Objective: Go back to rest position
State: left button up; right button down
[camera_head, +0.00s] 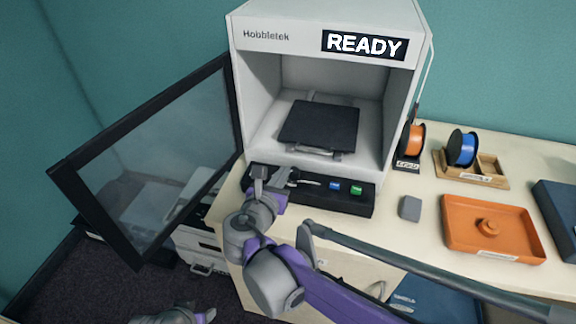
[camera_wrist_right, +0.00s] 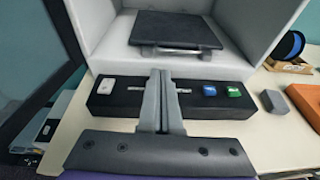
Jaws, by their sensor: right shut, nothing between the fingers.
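My right gripper (camera_head: 268,178) is in front of the printer (camera_head: 290,18), over the left part of its black control panel (camera_head: 320,196). In the right wrist view, its two grey fingers (camera_wrist_right: 160,80) are together and empty, with the panel behind them. I cannot tell whether they touch the panel. My right arm crosses the lower middle of the head view. Only a grey and purple piece of my left arm shows at the bottom edge; its fingers cannot be made out.
The printer door (camera_head: 150,165) stands wide open on the left. A dark plate (camera_head: 320,124) lies inside the printer, whose display reads READY. A grey block (camera_head: 410,208), an orange tray (camera_head: 470,240), an orange spool (camera_head: 414,139) and a blue spool (camera_head: 462,148) stand to the right.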

jog(key=s+d+f+m+g+y+p, duration=0.1)
jog(key=s+d+f+m+g, duration=0.25)
jog(key=s+d+m, duration=0.45)
jog(key=s+d+f+m+g+p, duration=0.1)
jog(key=s+d+f+m+g, duration=0.25)
jog(key=s+d+m, duration=0.4)
jog(key=s+f+m+g+y+p, duration=0.1)
jog(key=s+f+m+y, duration=0.3)
jog(key=s+m, duration=0.5)
jog(key=m, duration=0.7)
jog(key=shift+f, duration=0.3)
jog(key=shift+s+m, duration=0.15)
jog(key=shift+m, duration=0.1)
